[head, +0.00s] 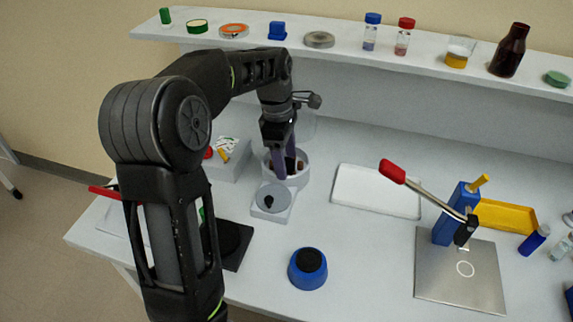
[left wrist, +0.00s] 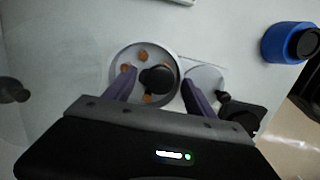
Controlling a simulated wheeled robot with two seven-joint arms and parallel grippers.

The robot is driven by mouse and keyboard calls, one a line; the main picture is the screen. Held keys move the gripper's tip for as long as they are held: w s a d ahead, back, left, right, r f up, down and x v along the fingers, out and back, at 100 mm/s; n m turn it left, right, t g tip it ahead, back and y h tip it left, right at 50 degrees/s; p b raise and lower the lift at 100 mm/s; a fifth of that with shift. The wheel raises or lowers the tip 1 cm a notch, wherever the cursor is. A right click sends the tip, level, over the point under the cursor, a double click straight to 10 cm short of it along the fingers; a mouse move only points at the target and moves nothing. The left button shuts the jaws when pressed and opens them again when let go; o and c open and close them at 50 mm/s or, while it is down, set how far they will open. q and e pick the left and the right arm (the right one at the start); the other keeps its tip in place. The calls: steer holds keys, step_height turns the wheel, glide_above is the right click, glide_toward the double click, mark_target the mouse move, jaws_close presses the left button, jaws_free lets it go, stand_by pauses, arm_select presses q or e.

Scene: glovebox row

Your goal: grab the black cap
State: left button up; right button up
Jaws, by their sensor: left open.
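In the left wrist view a round black cap (left wrist: 158,78) sits in a round white bowl (left wrist: 115,72) among several orange-brown pieces. My left gripper (left wrist: 158,84) is open, with its purple fingers on either side of the cap and gaps between. In the head view the same gripper (head: 285,166) reaches down into the white bowl (head: 304,176), and its fingers mostly hide what is inside. Another small black piece (head: 269,197) rests on a grey round plate in front of the bowl. My right gripper is not in view.
A blue round holder with a black top (head: 307,268) stands in front. A white tray (head: 376,191) and a red-handled lever press (head: 462,228) are to the right. A shelf (head: 345,48) with bottles and lids runs along the back.

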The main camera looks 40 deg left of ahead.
arm_select(q)
steer(key=shift+c, duration=0.2)
stand_by(0.3)
jaws_close()
stand_by(0.5)
